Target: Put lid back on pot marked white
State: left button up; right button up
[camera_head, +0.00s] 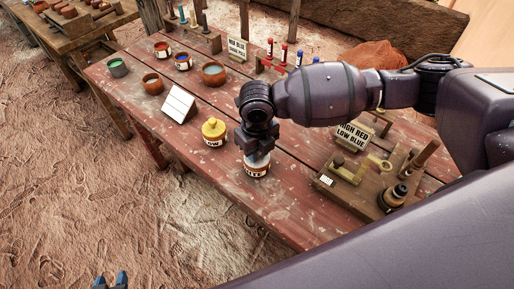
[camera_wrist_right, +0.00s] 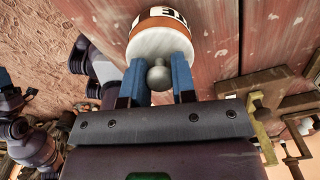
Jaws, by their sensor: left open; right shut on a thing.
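The pot marked white (camera_head: 256,171) stands near the table's front edge, directly under my right gripper (camera_head: 257,156). In the right wrist view its label and orange-brown band (camera_wrist_right: 164,16) show beyond a pale lid (camera_wrist_right: 150,44) with a round grey knob (camera_wrist_right: 157,77). My right gripper (camera_wrist_right: 158,82) is shut on the knob, with a blue finger on each side. The lid covers the pot's top; whether it is fully seated I cannot tell. My left gripper (camera_head: 110,281) is empty and open at the bottom left, away from the table, only its blue fingertips showing.
A white card stand (camera_head: 179,104) and several small paint pots (camera_head: 183,62) are further left. A wooden block with brass fittings (camera_head: 365,178) lies to the right. Signs and colored vials stand behind.

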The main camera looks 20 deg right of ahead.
jog(key=o, duration=1.5)
jog(key=shift+c, duration=0.2)
